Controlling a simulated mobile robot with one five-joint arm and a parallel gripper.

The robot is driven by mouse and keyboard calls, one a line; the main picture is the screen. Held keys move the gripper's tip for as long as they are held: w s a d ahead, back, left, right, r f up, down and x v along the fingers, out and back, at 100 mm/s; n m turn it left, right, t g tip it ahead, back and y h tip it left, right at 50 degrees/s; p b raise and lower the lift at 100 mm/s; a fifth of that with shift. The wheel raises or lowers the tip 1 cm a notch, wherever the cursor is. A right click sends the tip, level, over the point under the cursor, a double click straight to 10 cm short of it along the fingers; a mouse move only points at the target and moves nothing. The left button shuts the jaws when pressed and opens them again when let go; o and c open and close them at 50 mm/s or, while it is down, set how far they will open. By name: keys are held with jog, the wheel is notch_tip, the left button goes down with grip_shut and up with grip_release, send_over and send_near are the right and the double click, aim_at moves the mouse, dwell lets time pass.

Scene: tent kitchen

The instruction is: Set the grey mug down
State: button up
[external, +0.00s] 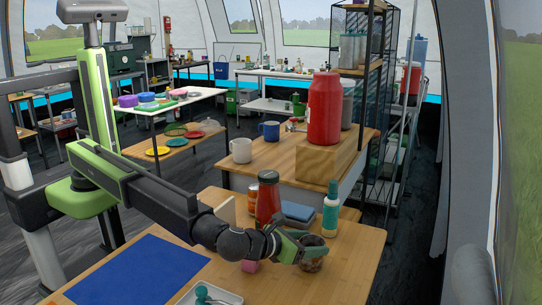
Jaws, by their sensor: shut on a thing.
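My gripper (294,249) is at the end of my green and black arm, over the right part of the near wooden table. It is shut on a small dark grey-brown round thing, which I take to be the grey mug (314,258). The jaws cover its left side. I cannot tell whether its bottom touches the table.
A blue mat (135,270) and a white tray (212,296) lie left. The table's right front is clear.

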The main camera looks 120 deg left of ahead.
jog(key=shift+f, duration=0.1)
jog(key=o, duration=1.6)
jog(key=shift+r, duration=0.3)
jog(key=p+v, duration=0.4)
jog(key=v, duration=0.8)
jog(key=shift+p, duration=0.3)
